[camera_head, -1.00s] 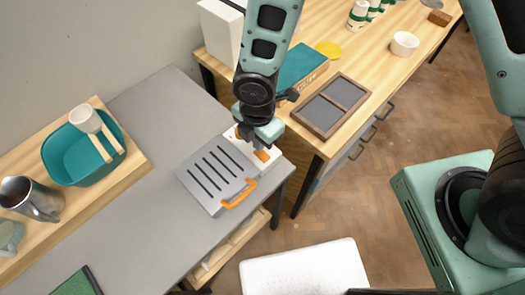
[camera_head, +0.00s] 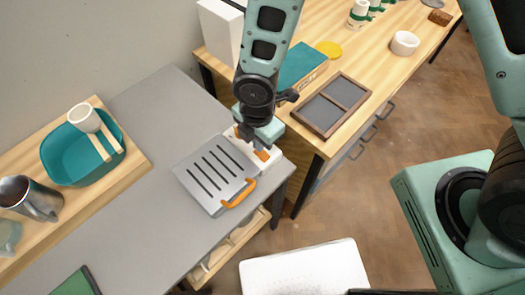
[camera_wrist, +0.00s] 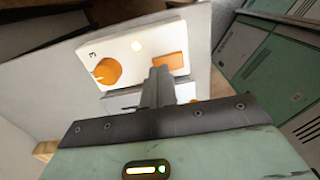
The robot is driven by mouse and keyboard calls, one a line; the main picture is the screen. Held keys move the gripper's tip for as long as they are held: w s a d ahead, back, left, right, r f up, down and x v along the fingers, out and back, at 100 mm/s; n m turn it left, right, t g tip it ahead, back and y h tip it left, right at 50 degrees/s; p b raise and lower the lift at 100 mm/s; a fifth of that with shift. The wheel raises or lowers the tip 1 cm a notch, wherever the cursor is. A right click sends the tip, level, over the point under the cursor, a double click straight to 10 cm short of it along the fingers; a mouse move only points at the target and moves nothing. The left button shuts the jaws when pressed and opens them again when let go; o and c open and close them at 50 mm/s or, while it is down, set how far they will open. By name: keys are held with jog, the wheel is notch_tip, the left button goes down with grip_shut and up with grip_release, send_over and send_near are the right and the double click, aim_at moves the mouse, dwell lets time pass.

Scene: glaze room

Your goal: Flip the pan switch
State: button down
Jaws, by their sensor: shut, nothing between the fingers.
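The electric pan has a grey slotted lid (camera_head: 213,172) with an orange handle (camera_head: 238,194) and a white base, standing at the corner of the grey table. In the wrist view its white panel (camera_wrist: 118,52) carries an orange round knob (camera_wrist: 107,71), a small pale light (camera_wrist: 136,46) and an orange rectangular switch (camera_wrist: 170,62). My gripper (camera_wrist: 162,76) is shut and empty. Its fingertips overlap the lower left of the switch in the wrist view; I cannot tell whether they touch it. In the head view my gripper (camera_head: 249,140) is over the panel end and hides part of it.
A wooden bench (camera_head: 318,72) stands behind at the right, with a dark framed tray (camera_head: 331,104) near my arm. At the left a wooden board (camera_head: 139,158) bears a teal tub (camera_head: 72,158) and a metal jug (camera_head: 40,203). The grey table's middle is clear.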

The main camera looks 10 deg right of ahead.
jog(key=shift+f+b, duration=0.5)
jog(key=shift+f, duration=0.15)
dwell(0.3)
notch_tip(320, 180, up, 7)
jog(key=p, duration=0.6)
jog(key=shift+r, duration=0.1)
dwell(0.5)
notch_tip(320, 180, up, 6)
jog(key=d+m, duration=0.1)
jog(key=m, duration=0.3)
notch_tip(320, 180, up, 6)
jog(key=m+b, duration=0.2)
jog(key=m, duration=0.2)
send_over(264, 152)
jog(key=s+d, duration=0.2)
jog(key=s+d+r+m, duration=0.5)
jog(key=s+r+m, duration=0.1)
jog(key=s+m, duration=0.2)
jog(key=shift+s+r+m+y, duration=0.3)
jog(key=shift+r+m, duration=0.1)
jog(key=shift+m, duration=0.1)
